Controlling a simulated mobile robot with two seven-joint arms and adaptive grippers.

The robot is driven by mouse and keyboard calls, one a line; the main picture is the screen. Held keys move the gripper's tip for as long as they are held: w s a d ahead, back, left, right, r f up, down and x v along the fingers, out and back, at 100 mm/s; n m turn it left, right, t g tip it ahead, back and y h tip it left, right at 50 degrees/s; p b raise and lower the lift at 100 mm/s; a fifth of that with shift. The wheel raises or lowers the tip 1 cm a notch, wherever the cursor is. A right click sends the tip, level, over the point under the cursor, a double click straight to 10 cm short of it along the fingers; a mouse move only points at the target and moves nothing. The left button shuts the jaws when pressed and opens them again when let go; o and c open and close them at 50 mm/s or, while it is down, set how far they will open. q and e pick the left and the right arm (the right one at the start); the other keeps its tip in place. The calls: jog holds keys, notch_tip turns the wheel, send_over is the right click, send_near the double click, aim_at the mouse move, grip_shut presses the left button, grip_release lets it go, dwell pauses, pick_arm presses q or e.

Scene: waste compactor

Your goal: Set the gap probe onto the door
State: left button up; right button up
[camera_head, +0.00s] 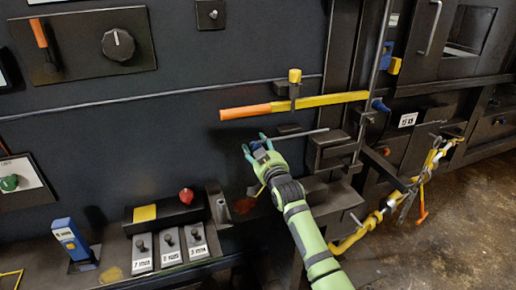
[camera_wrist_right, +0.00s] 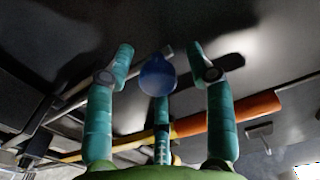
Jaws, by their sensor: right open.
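My right gripper (camera_head: 257,147) is open in front of the large dark panel, below an orange-and-yellow bar (camera_head: 290,104). In the wrist view, its teal fingers (camera_wrist_right: 160,75) stand wide apart, with a rounded blue piece (camera_wrist_right: 157,75) between them. I cannot tell whether this is a fingertip or a separate object. A blue upright device with a pale label (camera_head: 70,240), possibly the gap probe, stands on the ledge at lower left, well away from the gripper. The dark panel (camera_head: 210,70) may be the door; I cannot tell for certain. My left gripper is not in view.
A thin grey rod (camera_head: 303,133) runs beside the gripper towards a dark latch block (camera_head: 332,150). Several labelled blocks with black knobs (camera_head: 169,246) and a red knob (camera_head: 186,196) are on the ledge. Yellow piping (camera_head: 375,218) is at right. Open floor (camera_head: 450,230) is at lower right.

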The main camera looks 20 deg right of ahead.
grip_shut()
jog(key=shift+r, duration=0.1)
jog(key=d, duration=0.6)
jog(key=shift+w+d+r+b, duration=0.15)
jog(key=shift+d+r+b, duration=0.05)
jog(key=shift+r+b, duration=0.2)
jog(key=shift+o, duration=0.2)
grip_release()
jog(key=shift+d, duration=0.1)
jog(key=shift+o, duration=0.2)
jog(key=shift+d+f, duration=0.1)
jog(key=shift+f, duration=0.25)
